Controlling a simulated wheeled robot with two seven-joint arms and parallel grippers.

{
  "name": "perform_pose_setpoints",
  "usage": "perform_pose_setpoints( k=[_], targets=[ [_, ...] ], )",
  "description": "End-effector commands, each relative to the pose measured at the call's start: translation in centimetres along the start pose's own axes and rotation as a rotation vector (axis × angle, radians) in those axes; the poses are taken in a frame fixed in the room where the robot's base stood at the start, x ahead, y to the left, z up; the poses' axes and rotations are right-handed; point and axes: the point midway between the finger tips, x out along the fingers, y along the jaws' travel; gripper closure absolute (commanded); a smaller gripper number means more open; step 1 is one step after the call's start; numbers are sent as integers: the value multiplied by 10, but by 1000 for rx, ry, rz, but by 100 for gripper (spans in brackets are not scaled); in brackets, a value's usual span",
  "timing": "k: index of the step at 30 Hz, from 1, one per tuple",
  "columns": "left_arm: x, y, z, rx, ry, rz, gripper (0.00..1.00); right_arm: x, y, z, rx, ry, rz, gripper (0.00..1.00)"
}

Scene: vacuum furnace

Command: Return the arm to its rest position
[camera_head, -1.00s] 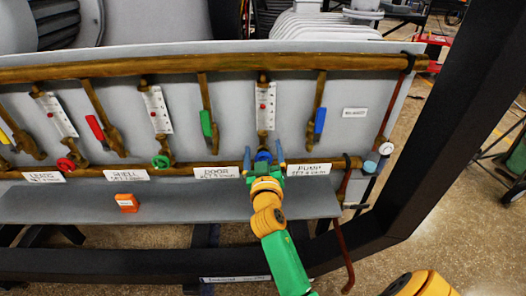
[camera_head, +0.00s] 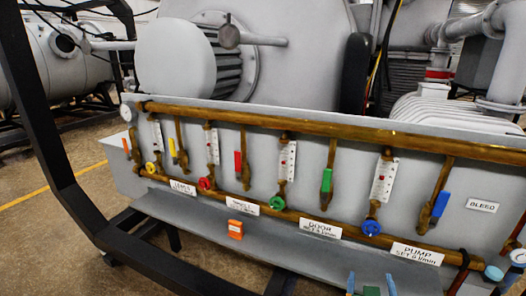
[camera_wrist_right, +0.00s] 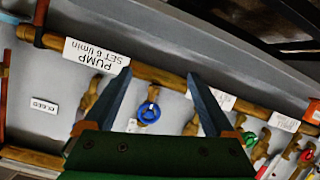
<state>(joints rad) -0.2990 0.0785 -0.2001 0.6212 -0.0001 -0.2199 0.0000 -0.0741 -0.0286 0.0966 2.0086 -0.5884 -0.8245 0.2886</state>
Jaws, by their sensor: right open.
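My right gripper (camera_head: 370,284) shows only by its blue fingertips at the bottom edge of the head view, below the PUMP label (camera_head: 417,253). It is open and empty. The blue knob (camera_head: 371,227) sits under a white flow gauge (camera_head: 384,180) on the panel, clear of the fingers. In the right wrist view the open fingers (camera_wrist_right: 158,75) point toward the panel, with the blue knob (camera_wrist_right: 149,112) seen between them and nothing held. The rest of the right arm is out of the head view. My left gripper is not in view.
The grey panel carries brown pipes (camera_head: 330,124), more gauges, and red, green and yellow knobs and levers. An orange box (camera_head: 235,229) is on the ledge below. A black frame post (camera_head: 47,130) stands at left. Open floor (camera_head: 50,230) lies at the left.

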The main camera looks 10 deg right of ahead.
Motion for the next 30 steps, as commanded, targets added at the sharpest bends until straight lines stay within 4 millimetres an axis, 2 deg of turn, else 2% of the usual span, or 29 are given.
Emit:
perform_pose_setpoints(
  k=[1, 3, 6, 12, 16, 17, 23, 30],
  targets=[
    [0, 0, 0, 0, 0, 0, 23, -17, -7, 31, -26, -107, -53, 11],
    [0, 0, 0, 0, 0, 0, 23, -42, -19, 66, -62, -246, -134, 11],
    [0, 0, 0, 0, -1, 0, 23, -77, -33, 105, -115, -404, -245, 11],
    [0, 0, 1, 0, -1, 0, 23, -149, -50, 158, -224, -647, -453, 11],
    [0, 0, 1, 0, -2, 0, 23, -197, -56, 181, -296, -779, -588, 11],
    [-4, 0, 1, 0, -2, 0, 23, -200, -57, 184, -306, -797, -601, 11],
    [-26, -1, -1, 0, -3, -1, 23, -180, -71, 219, -314, -830, -595, 11],
    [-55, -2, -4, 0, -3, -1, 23, -176, -76, 280, -337, -881, -599, 11]
  ],
)
